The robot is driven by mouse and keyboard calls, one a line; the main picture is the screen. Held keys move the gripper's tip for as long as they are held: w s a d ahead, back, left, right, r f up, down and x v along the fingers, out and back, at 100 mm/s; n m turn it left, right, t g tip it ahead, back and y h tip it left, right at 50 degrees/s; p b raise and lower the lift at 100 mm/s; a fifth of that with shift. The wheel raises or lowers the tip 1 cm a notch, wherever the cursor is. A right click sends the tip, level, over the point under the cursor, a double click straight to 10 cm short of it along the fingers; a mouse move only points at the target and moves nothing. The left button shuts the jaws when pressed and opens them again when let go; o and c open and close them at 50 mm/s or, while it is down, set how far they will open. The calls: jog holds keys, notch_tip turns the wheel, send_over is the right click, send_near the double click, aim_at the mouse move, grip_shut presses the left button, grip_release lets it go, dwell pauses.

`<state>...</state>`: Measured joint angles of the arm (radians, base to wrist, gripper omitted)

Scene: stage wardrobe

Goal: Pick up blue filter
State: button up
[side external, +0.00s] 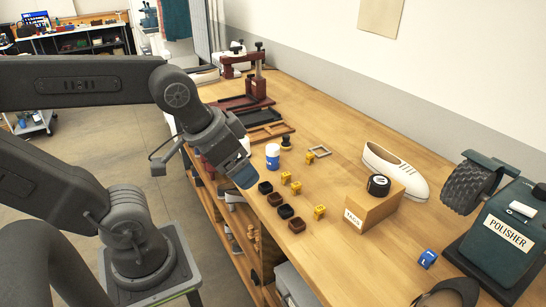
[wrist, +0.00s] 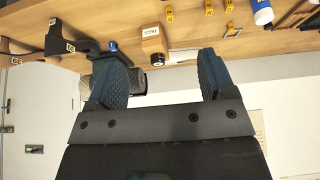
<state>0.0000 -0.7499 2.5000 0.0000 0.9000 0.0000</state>
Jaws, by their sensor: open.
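The blue filter (side external: 428,259), a small blue block with a pale mark, lies on the wooden bench near the front right, left of the polisher. In the wrist view a small blue block (wrist: 113,47) that looks like it shows near the top, beyond the left finger. My gripper (side external: 243,174) is at the bench's left edge, well away from the blue filter. In the wrist view my gripper (wrist: 162,75) has its two blue fingers wide apart with nothing between them.
Several yellow blocks (side external: 319,212) and small dark square trays (side external: 297,225) lie in rows. A wooden TAGS box (side external: 372,209), a white shoe (side external: 399,173), a blue-and-white jar (side external: 272,157) and a green polisher (side external: 506,238) stand on the bench. Bare wood (side external: 370,255) surrounds the blue filter's left side.

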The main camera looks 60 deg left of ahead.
jog(key=n+g+y, duration=0.2)
jog(key=n+y, duration=0.1)
jog(key=n, duration=0.4)
send_over(272, 147)
jog(key=s+d, duration=0.2)
jog(key=s, duration=0.1)
notch_tip(272, 147, down, 8)
jog(key=x, duration=0.8)
jog(key=shift+f, duration=0.3)
jog(key=shift+d+x, duration=0.15)
jog(key=shift+x, duration=1.1)
jog(key=shift+d+x, duration=0.15)
jog(key=shift+x, duration=1.1)
jog(key=shift+f, duration=0.1)
jog(key=c, duration=1)
